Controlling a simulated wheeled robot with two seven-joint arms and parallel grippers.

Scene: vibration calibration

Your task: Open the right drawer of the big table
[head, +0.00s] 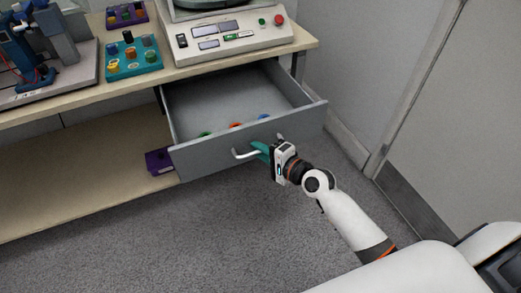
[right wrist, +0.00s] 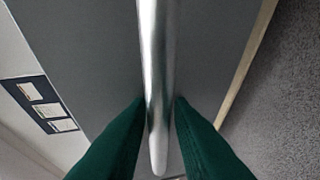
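The right drawer (head: 205,152) of the big table (head: 305,42) is pulled well out, with its grey inside showing. Several small coloured items, green, red (head: 236,125) and blue, lie inside behind the front panel and are partly hidden by it. My right gripper (head: 259,150) is at the drawer's metal bar handle (head: 240,155). In the right wrist view the green fingers lie close on both sides of the handle (right wrist: 157,60), shut on it. My left gripper is in neither view.
A white device (head: 230,40) with a red button stands on the tabletop, beside a teal tray (head: 133,62) and a purple tray (head: 126,14). A purple box (head: 159,161) is on the lower shelf. Grey floor lies clear in front; a door (head: 440,110) is at right.

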